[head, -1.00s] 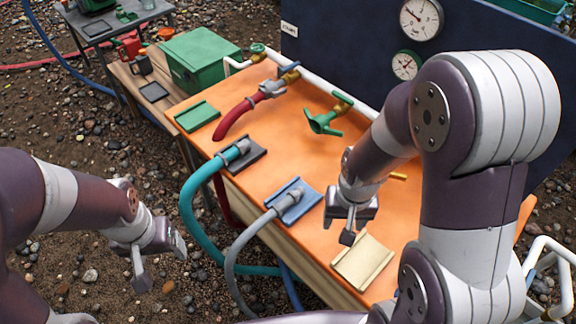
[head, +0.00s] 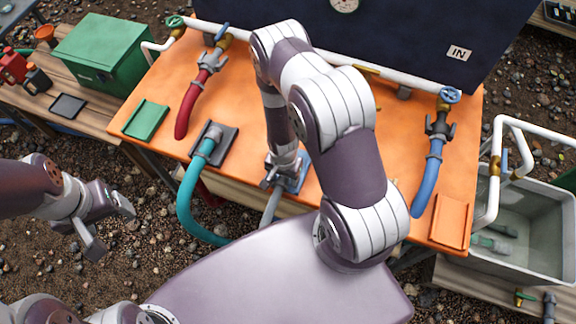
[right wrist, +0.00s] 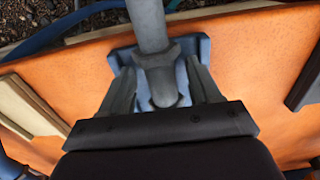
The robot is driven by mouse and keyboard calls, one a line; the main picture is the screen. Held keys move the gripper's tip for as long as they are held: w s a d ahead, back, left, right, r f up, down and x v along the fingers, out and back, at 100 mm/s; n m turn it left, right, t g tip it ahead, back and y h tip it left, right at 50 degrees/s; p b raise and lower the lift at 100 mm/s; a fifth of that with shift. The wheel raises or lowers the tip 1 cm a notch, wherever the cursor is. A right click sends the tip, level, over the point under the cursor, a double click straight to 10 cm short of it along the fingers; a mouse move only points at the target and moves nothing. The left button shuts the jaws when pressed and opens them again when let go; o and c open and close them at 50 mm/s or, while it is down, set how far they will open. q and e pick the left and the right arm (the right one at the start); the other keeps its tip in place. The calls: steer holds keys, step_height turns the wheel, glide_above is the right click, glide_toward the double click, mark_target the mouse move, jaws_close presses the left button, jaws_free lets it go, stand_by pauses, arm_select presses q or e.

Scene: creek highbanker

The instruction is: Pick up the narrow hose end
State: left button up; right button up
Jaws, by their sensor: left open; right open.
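The grey hose (head: 270,207) is thinner than the teal hose (head: 186,205). Its grey end (right wrist: 160,85) lies in a blue cradle (head: 298,181) on the orange bench. My right gripper (head: 282,176) is open and down at this cradle, covering most of the hose end in the head view. In the right wrist view its fingers (right wrist: 162,82) stand on either side of the hose end; whether they touch it I cannot tell. The blue cradle (right wrist: 203,48) shows beyond them. My left gripper (head: 115,229) is open and empty over the gravel, left of the bench.
The teal hose's end lies in a dark grey cradle (head: 227,152) left of the blue one. A red hose (head: 187,110) and a blue hose (head: 427,185) hang from valves. A green cradle (head: 147,120) and an orange cradle (head: 452,219) are empty. A grey tub (head: 545,262) stands right.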

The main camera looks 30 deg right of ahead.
steer(key=shift+w+a, duration=0.15)
steer(key=shift+c, duration=0.3)
jaws_close()
steer(key=shift+r, duration=0.1)
